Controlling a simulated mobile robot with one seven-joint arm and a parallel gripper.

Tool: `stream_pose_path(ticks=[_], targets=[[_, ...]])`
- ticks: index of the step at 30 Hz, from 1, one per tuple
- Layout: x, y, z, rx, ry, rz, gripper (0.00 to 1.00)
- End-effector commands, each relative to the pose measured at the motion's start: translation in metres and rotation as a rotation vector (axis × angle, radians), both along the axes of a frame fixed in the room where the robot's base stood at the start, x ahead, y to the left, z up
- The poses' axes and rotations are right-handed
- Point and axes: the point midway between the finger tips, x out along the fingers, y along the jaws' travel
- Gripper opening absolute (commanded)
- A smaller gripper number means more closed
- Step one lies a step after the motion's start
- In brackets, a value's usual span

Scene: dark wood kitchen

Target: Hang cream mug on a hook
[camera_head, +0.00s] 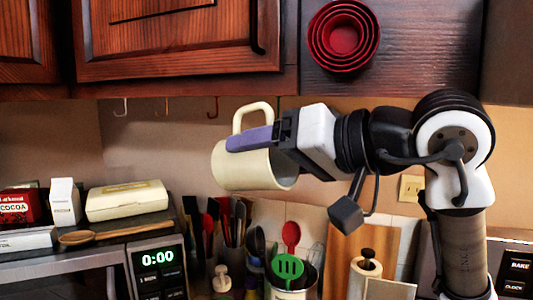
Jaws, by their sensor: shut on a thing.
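The cream mug (232,168) is in the middle of the view, held in the air below the upper cabinets, lying on its side with its handle pointing up. My gripper (250,139) comes in from the right and is shut on the mug, with a purple finger lying across it near the handle. The hooks look empty.
Dark wood cabinets (180,42) stand above, with red nested bowls (343,36) on the panel. Below are a microwave (157,262) with a cream box (127,200) and wooden spoon (75,238) on it, a utensil crock (291,291) and a paper towel holder (366,272).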

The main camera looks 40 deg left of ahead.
Motion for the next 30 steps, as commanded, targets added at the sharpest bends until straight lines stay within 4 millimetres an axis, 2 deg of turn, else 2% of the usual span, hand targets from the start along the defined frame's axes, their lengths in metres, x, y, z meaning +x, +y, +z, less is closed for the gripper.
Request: stream_pose_path(ticks=[30], targets=[[0.059,0.015,0.002,0.002,0.002,0.001,0.37]])
